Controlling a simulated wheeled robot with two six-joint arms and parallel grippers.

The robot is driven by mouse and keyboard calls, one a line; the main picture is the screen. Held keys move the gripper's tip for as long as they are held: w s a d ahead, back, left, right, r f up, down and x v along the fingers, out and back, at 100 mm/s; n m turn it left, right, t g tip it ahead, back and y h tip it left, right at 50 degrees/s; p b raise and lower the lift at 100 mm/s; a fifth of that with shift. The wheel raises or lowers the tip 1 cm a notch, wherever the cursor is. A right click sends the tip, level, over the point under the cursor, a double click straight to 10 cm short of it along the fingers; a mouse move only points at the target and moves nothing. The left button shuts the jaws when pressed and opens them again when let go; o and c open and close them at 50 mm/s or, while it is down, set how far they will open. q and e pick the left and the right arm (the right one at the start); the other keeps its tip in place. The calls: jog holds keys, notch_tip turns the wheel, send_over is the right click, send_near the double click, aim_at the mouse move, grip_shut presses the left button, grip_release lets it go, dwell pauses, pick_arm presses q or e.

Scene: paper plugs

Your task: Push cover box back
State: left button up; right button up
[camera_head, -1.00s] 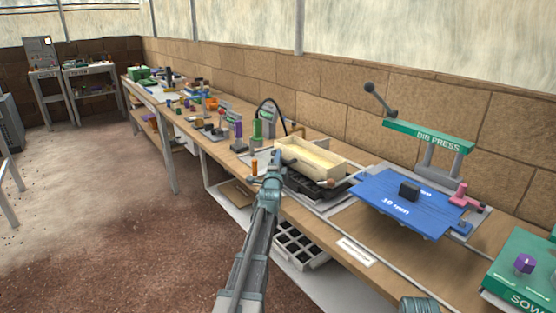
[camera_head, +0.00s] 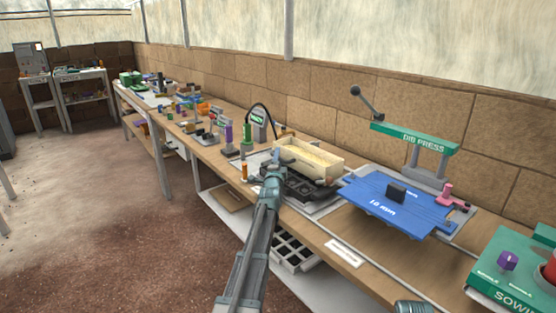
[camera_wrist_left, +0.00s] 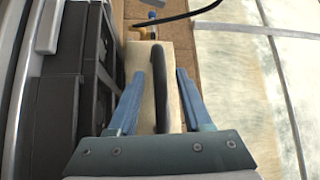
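The cover box, a cream open-topped box with a yellowish inside (camera_head: 318,172), sits at the back of a black tray (camera_head: 293,187) on the bench in the head view. My left gripper (camera_head: 273,168) is at the box's front left side, over the tray. In the left wrist view the open fingers (camera_wrist_left: 160,82) are apart, with the cream box (camera_wrist_left: 148,105) between and beyond them. A dark long shape lies along the box there; I cannot tell what it is. The black tray (camera_wrist_left: 88,70) is at left. Contact with the box is unclear.
The green dib press (camera_head: 415,138) and a blue plate (camera_head: 400,205) stand right of the box. Purple and green cylinders (camera_head: 247,135) and a black cable are at its left. The brick wall (camera_head: 330,110) is behind. A green sowing device (camera_head: 510,260) is at lower right.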

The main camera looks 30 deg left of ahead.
pick_arm(q)
jog(key=shift+s, duration=0.1)
jog(key=b+v, duration=0.2)
jog(key=v, duration=1.1)
jog(key=shift+s+d+f, duration=0.1)
jog(key=shift+s+d, duration=0.1)
jog(key=shift+s, duration=0.05)
